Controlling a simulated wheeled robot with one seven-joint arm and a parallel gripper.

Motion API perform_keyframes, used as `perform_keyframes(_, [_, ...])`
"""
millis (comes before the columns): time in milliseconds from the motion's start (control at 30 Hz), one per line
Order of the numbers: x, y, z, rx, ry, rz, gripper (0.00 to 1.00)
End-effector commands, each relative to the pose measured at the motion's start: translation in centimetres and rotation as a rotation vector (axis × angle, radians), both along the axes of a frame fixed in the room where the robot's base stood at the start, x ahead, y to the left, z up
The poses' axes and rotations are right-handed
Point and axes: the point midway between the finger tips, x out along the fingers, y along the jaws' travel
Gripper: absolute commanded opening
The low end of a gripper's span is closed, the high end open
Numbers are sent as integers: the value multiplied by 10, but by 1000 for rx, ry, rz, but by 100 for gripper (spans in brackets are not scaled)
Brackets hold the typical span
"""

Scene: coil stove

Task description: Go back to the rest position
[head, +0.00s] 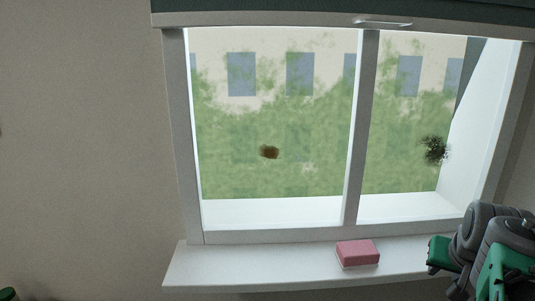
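Grey and green parts of my own arm (490,255) show at the lower right, in front of the right end of the windowsill. I cannot make out any gripper fingers among them. A pink sponge-like block (357,252) lies on the white windowsill (260,265), left of my arm and apart from it in the picture.
A white-framed window (366,120) fills the middle and right. A brown smudge (270,152) shows on its left pane and a dark speckled smudge (435,150) at its right. A plain wall (80,140) is at the left. The sill left of the block is bare.

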Motion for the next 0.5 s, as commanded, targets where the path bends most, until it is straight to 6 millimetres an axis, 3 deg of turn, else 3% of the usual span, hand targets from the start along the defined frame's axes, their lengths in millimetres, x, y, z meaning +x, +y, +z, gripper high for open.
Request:
perform_keyframes(33, [-12,23,-30,55,67,-2,34])
perform_keyframes(100, [-31,56,-71,110,165,14,34])
perform_keyframes(233, [-61,126,-127,152,311,128,34])
perform_keyframes(300, [-68,167,-137,145,353,250,34])
perform_keyframes(400, [-58,209,-123,109,339,402,34])
perform_keyframes(500, [-54,239,-115,88,333,507,34])
